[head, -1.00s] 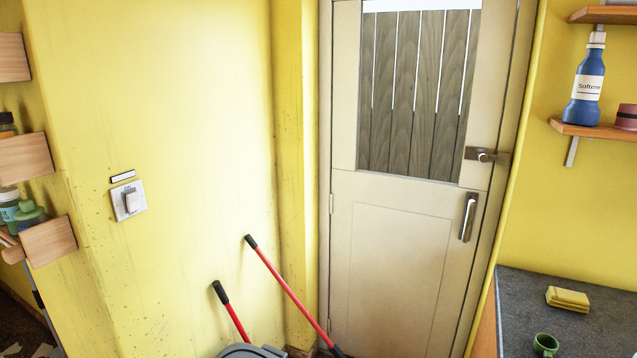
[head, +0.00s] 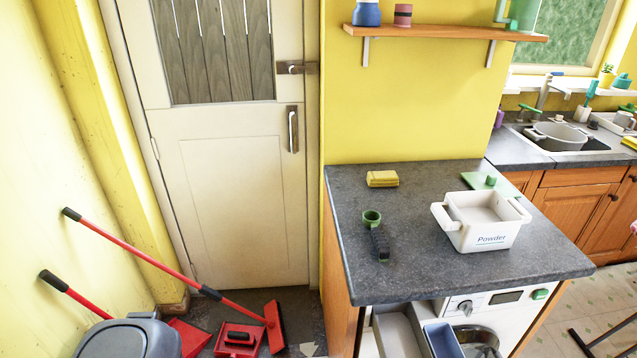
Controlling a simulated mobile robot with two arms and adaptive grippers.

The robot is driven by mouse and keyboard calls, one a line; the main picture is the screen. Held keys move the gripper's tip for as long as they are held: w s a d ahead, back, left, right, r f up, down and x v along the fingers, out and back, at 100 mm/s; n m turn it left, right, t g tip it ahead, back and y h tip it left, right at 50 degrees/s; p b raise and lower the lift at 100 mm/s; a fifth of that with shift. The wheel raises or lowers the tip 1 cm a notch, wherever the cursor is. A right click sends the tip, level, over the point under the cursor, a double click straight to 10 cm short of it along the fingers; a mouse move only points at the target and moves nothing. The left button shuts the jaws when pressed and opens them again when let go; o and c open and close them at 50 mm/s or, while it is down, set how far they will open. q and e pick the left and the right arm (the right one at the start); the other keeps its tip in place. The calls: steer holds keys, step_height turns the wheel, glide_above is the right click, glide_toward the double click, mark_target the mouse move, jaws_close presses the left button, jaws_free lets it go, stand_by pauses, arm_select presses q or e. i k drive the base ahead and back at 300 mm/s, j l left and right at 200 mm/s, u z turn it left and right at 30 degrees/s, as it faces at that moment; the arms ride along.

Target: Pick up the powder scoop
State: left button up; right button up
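The powder scoop (head: 377,239) lies on the dark grey worktop in the head view, near its left side. It has a green cup at the far end and a black ribbed handle pointing toward me. The white powder box (head: 482,222), labelled "Powder", stands open on the worktop to the right of the scoop, apart from it. A green lid (head: 484,181) lies behind the box. Neither of my grippers is in view.
Red-handled brooms (head: 135,250) and a grey bin (head: 128,338) stand at left. A sink (head: 556,138) is at the back right.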

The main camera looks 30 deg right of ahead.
mark_target(372, 219)
steer(key=z, duration=1.25)
